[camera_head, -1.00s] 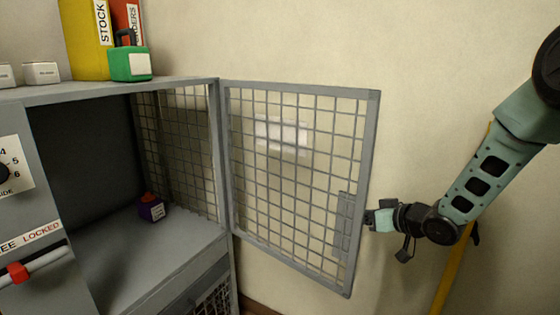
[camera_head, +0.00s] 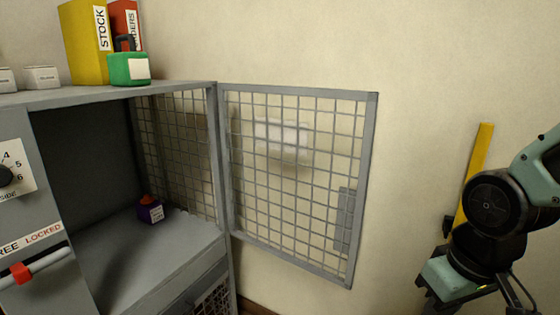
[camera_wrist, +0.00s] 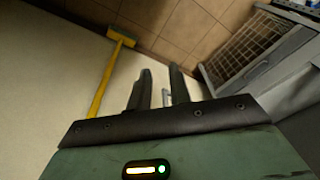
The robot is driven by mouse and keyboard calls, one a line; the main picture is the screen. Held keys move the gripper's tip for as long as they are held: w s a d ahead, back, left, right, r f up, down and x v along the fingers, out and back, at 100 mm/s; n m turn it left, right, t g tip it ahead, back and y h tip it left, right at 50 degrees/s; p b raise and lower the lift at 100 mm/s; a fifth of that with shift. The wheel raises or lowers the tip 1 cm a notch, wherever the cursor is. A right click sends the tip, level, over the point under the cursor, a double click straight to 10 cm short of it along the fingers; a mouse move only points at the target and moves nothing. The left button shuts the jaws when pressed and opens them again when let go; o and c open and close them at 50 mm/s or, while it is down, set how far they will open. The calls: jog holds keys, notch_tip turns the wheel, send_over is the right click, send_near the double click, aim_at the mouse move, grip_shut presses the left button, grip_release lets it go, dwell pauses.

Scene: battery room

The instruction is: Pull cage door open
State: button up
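The cage door (camera_head: 365,180) is a grey frame with wire mesh, hinged at the right side of the grey cabinet (camera_head: 170,85). It stands swung wide open, out to the right in front of the wall. A flat grey plate (camera_head: 343,218) sits at its free edge. My gripper is to the right of the door and clear of it. In the wrist view my gripper (camera_wrist: 160,72) has its two dark fingers apart, with nothing held between them. In the head view the fingers cannot be made out.
Binders and a green box (camera_head: 129,68) stand on top. A yellow broom handle (camera_head: 478,160) leans by the wall near my arm; its head (camera_wrist: 121,36) is on the floor.

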jog(key=s+a+r+n+g, duration=0.15)
jog(key=s+a+n, duration=0.35)
jog(key=s+a, duration=0.5)
notch_tip(320, 180, up, 15)
jog(key=p, duration=1.5)
jog(key=shift+w+d, duration=0.15)
jog(key=shift+d, duration=0.1)
